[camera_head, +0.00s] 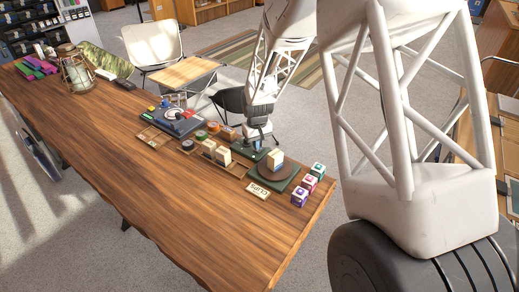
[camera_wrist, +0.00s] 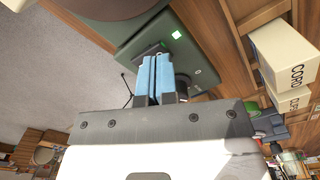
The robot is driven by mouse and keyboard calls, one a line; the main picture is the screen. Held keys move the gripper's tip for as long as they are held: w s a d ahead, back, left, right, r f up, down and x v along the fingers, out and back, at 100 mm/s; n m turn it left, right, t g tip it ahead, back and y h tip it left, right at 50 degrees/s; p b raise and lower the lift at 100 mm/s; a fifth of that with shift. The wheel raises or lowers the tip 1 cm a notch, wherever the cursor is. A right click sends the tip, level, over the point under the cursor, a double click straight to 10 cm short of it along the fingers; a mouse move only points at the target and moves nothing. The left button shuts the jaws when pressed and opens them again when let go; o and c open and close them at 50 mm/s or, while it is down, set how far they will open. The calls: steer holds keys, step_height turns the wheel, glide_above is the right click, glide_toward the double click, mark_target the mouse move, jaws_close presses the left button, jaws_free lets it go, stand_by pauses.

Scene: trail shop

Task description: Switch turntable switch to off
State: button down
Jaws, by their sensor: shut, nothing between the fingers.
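The turntable (camera_head: 290,184) has a green base and a round brown disc, with a pale block (camera_head: 275,158) standing on the disc. In the wrist view, the green base (camera_wrist: 125,42) carries a small lit green square (camera_wrist: 176,35). A dark round part (camera_wrist: 183,84), perhaps the switch, shows just right of my fingertips and is partly hidden by them. My gripper (camera_head: 259,144) is over the far-left end of the base. In the wrist view, its blue fingers (camera_wrist: 155,76) are shut and empty, close to the base; contact cannot be told. The switch's position is unclear.
Several small coloured cubes (camera_head: 309,184) and a CLIPS card (camera_head: 258,189) lie nearby. The table's front (camera_head: 190,215) is clear.

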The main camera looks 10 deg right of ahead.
steer(key=shift+f, duration=0.75)
stand_by(0.6)
steer(key=shift+r, duration=3.5)
steer(key=s+d+r+m+t, duration=0.1)
steer(key=s+d+r, duration=0.1)
steer(key=s+r, duration=0.75)
steer(key=s+d+r+m, duration=0.1)
steer(key=s+d+r, duration=0.1)
steer(key=s+r, duration=0.75)
steer(key=s+d+r+m+t, duration=0.1)
steer(key=s+d+r, duration=0.1)
steer(key=s, duration=2)
steer(key=shift+s+t, duration=0.25)
steer(key=shift+t, duration=0.05)
